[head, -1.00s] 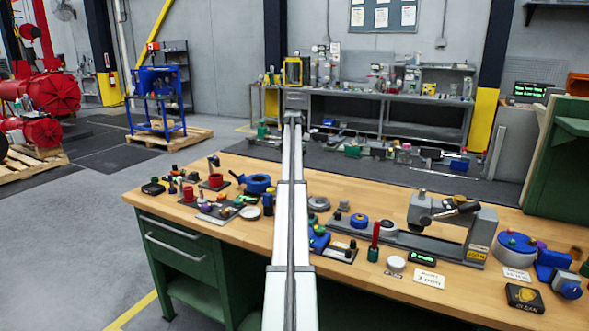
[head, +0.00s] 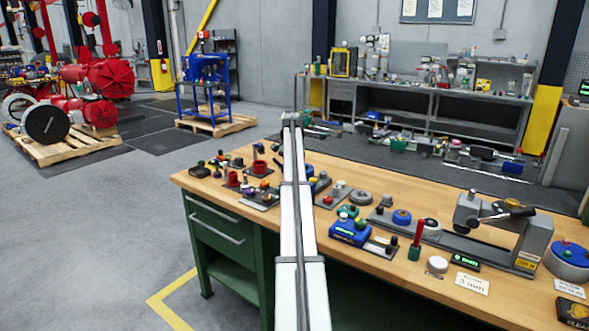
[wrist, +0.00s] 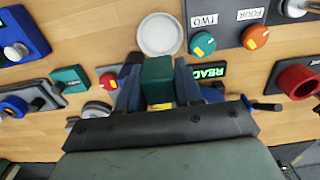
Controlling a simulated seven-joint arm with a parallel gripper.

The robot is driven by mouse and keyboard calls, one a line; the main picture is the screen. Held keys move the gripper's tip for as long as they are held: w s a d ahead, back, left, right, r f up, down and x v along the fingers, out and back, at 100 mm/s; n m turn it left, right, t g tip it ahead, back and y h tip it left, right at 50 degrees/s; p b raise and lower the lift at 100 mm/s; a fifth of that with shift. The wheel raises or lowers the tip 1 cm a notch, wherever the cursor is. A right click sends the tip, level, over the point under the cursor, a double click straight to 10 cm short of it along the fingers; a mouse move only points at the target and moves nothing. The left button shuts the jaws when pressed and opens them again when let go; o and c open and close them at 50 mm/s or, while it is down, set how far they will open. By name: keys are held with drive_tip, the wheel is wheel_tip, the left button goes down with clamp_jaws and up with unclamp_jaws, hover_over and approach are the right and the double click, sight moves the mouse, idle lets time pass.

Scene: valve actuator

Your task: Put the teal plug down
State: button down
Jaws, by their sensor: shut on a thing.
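My gripper (wrist: 158,88) is shut on the teal plug (wrist: 157,78), a dark green-teal block seen between the two dark blue fingers in the wrist view. The plug is over the wooden bench top; its underside is hidden and I cannot tell how high it is. A round white dish (wrist: 160,36) lies just beyond the plug. In the head view my arm stretches out over the bench, and the fingers and plug cannot be made out there.
Beside the dish are a teal knob (wrist: 203,44) and an orange knob (wrist: 255,37). A lit green display (wrist: 208,71) is right of the gripper. A red ring (wrist: 298,80) stands further right. A teal block (wrist: 70,79) and red button (wrist: 108,81) lie left. The bench (head: 210,190) is crowded.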

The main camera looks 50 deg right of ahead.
drive_tip(key=shift+f, duration=4.9)
drive_tip(key=c, duration=0.7)
unclamp_jaws()
drive_tip(key=shift+o, duration=0.2)
drive_tip(key=shift+r, duration=0.15)
drive_tip(key=shift+r, duration=3.45)
drive_tip(key=shift+f, duration=0.1)
